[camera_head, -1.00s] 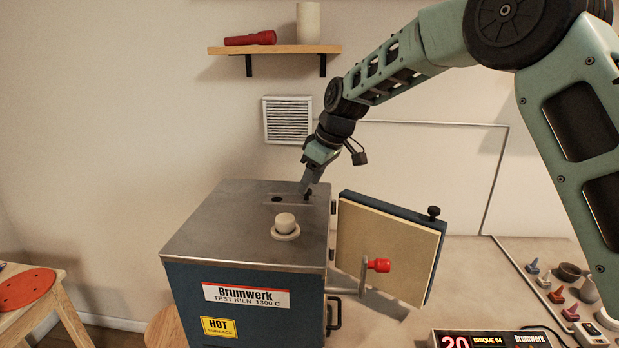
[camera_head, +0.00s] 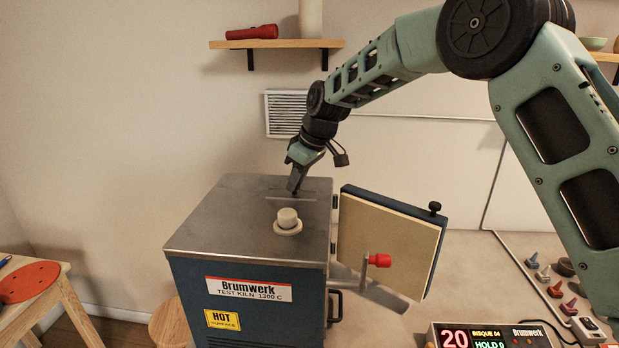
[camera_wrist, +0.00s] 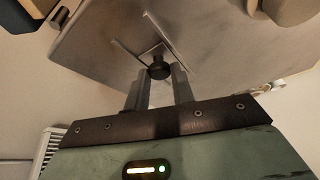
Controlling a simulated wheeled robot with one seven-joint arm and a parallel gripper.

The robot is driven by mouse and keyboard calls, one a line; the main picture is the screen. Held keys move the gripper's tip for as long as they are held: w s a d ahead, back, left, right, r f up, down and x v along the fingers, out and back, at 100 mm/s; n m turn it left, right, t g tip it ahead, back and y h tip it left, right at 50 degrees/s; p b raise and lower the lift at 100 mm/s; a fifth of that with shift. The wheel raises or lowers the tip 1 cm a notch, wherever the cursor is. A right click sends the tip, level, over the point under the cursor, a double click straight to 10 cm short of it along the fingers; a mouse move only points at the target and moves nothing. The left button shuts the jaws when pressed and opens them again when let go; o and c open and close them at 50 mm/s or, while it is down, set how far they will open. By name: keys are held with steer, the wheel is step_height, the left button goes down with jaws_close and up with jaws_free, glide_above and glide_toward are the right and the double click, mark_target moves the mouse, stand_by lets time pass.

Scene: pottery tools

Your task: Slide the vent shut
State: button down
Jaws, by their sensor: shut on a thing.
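The kiln (camera_head: 225,220) stands with a grey metal top. The sliding vent plate (camera_wrist: 151,51) lies on that top between two thin rails, and a black knob (camera_wrist: 159,71) stands up from it. My gripper (camera_head: 293,191) reaches down to the top near its back edge. In the wrist view my gripper (camera_wrist: 160,79) has its two fingers on either side of the knob, shut on it. No dark vent hole shows in the head view now; the fingers and plate cover that area.
A pale plug (camera_head: 287,220) stands on the kiln top in front of my gripper. The kiln door (camera_head: 385,245) hangs open at the right, with a red-handled latch (camera_head: 379,260). A wall shelf (camera_head: 275,44) is above. A controller (camera_head: 487,335) sits at the lower right.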

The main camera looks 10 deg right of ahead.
steer(key=shift+w+a+r, duration=0.15)
steer(key=shift+w+a, duration=0.05)
steer(key=shift+a, duration=0.35)
steer(key=c, duration=1.2)
jaws_free()
steer(key=shift+a, duration=0.1)
steer(key=shift+s+d+r+b, duration=0.1)
steer(key=shift+d+r+b, duration=0.15)
steer(key=shift+r+b, duration=0.15)
steer(key=b+v, duration=0.4)
steer(key=v, duration=1.2)
steer(key=shift+s+r, duration=0.15)
